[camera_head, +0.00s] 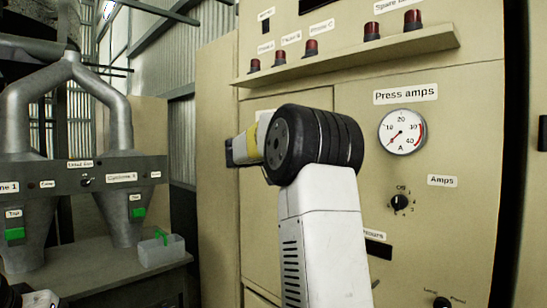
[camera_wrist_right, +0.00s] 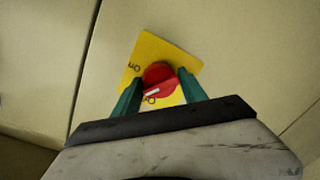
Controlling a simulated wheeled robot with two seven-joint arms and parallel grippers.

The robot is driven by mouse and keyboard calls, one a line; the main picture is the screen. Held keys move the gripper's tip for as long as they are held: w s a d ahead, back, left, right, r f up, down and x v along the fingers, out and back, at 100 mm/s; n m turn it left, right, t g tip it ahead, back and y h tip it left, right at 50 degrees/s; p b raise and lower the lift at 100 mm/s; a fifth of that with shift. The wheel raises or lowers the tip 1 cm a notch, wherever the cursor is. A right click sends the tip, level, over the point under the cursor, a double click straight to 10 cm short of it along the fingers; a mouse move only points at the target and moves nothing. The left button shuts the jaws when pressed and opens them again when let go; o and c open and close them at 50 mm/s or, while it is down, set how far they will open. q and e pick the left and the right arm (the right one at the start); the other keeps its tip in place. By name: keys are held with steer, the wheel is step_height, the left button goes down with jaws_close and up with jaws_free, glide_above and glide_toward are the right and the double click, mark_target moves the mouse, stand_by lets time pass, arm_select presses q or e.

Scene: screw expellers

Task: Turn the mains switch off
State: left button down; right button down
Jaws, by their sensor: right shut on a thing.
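The mains switch (camera_wrist_right: 160,76) is a round red knob with a raised grip and a white mark, on a yellow plate (camera_wrist_right: 148,48) fixed to the beige cabinet. The plate appears tilted in the right wrist view, with partly covered lettering at its left corner and below the knob. My right gripper (camera_wrist_right: 161,82) has its two green fingers on either side of the knob, shut on it. The white mark lies aslant, running from lower left to upper right. In the head view my right arm hides the switch. My left gripper is not clearly visible.
The beige cabinet (camera_head: 455,124) carries a press amps gauge (camera_head: 402,132), a black amps selector (camera_head: 400,202) and a shelf (camera_head: 350,54) below several red lamps.

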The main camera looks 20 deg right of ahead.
steer(key=shift+r+n+g, duration=0.15)
steer(key=shift+n+g, duration=0.05)
steer(key=shift+n, duration=1.5)
steer(key=shift+r+n+g, duration=0.1)
steer(key=shift+n+g, duration=0.1)
steer(key=shift+n, duration=1.5)
steer(key=shift+r, duration=0.1)
steer(key=c, duration=0.7)
jaws_free()
steer(key=v, duration=0.7)
steer(key=shift+s+a, duration=0.25)
steer(key=shift+a, duration=0.15)
